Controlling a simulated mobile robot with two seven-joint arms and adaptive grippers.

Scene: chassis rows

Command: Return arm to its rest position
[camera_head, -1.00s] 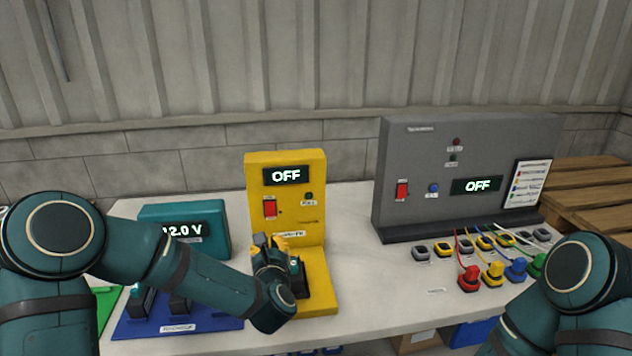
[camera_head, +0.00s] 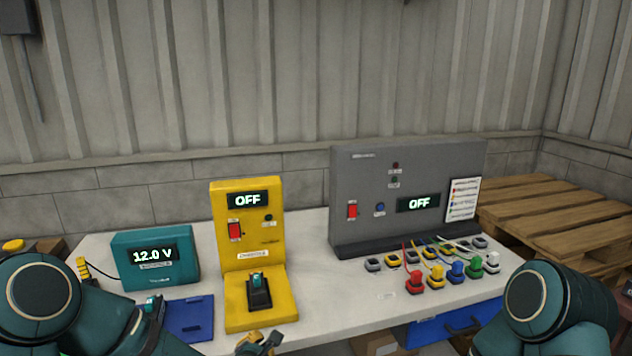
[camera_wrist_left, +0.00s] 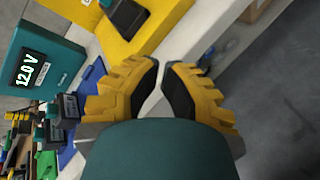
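My left gripper (camera_head: 259,342) shows at the bottom edge of the head view, in front of the yellow station's base. In the left wrist view its two yellow fingers with black pads (camera_wrist_left: 162,85) stand a little apart, with nothing seen between them. The left arm (camera_head: 150,325) comes in from the lower left. My right arm (camera_head: 555,305) is at the lower right, and its gripper is outside the picture. The yellow station (camera_head: 247,208) reads OFF, and a black battery-like block with a teal top (camera_head: 259,291) stands upright on its base.
A teal meter (camera_head: 155,258) reads 12.0 V beside a blue tray (camera_head: 190,318). A grey panel (camera_head: 408,167) reads OFF behind several coloured plugs (camera_head: 437,276) and sockets. A wooden pallet (camera_head: 545,215) lies to the right. The white table (camera_head: 335,318) is clear at front centre.

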